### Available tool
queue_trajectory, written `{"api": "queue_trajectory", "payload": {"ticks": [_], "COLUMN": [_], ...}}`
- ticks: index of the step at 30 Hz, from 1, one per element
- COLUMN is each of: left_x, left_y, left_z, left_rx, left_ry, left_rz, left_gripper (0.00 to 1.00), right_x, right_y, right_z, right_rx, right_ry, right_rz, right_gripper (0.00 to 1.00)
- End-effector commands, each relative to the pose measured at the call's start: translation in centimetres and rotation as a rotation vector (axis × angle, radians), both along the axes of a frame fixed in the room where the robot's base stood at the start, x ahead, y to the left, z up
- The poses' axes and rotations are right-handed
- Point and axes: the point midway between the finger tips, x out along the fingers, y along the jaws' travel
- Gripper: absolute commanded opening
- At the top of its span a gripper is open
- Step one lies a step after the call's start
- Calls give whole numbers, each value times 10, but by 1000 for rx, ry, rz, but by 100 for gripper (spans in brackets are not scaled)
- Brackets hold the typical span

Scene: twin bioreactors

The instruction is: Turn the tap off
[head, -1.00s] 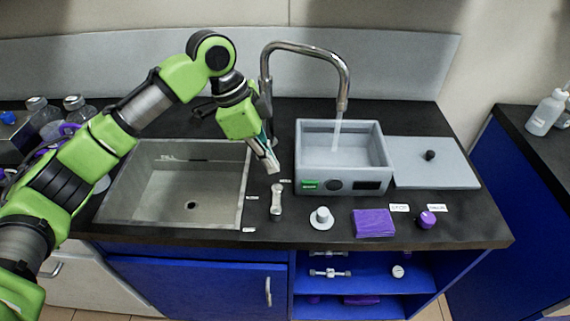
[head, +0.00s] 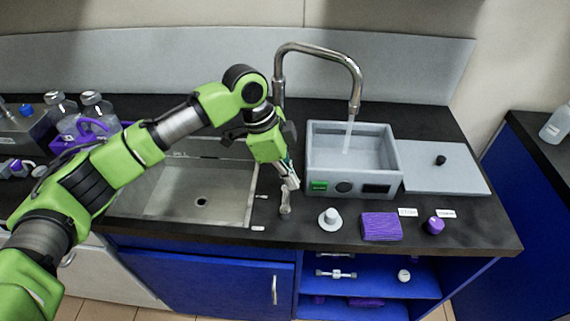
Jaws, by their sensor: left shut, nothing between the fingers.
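The chrome tap (head: 318,47) arches from the back of the counter. A thin stream of water (head: 348,136) falls from its spout into a grey water bath (head: 398,165). A small upright metal lever (head: 285,208) stands on the counter between the sink and the bath; it looks like the tap's handle. My left gripper (head: 291,182) is shut and empty, pointing down. Its fingertips overlap the lever's top in the head view; I cannot tell whether they touch. The tap's base is partly hidden behind my left arm. My right gripper is not in view.
A steel sink (head: 150,200) lies left of the lever. A grey lid (head: 450,178) lies right of the bath. Bottles (head: 97,112) stand far left.

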Motion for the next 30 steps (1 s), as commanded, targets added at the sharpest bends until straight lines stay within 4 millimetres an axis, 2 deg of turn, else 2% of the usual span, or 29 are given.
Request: {"api": "queue_trajectory", "payload": {"ticks": [3, 9, 19, 30], "left_x": [0, 0, 0, 1], "left_y": [-5, -8, -8, -4], "left_z": [-14, -23, -23, -22], "left_rx": [0, 0, 0, 0], "left_ry": [2, 0, 1, 0], "left_rz": [0, 0, 2, 65], "left_gripper": [0, 0, 0, 0], "right_x": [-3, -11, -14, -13], "right_y": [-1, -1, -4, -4], "right_z": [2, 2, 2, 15], "right_rx": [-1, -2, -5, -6], "right_ry": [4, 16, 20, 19], "right_rz": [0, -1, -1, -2], "right_gripper": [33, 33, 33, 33]}}
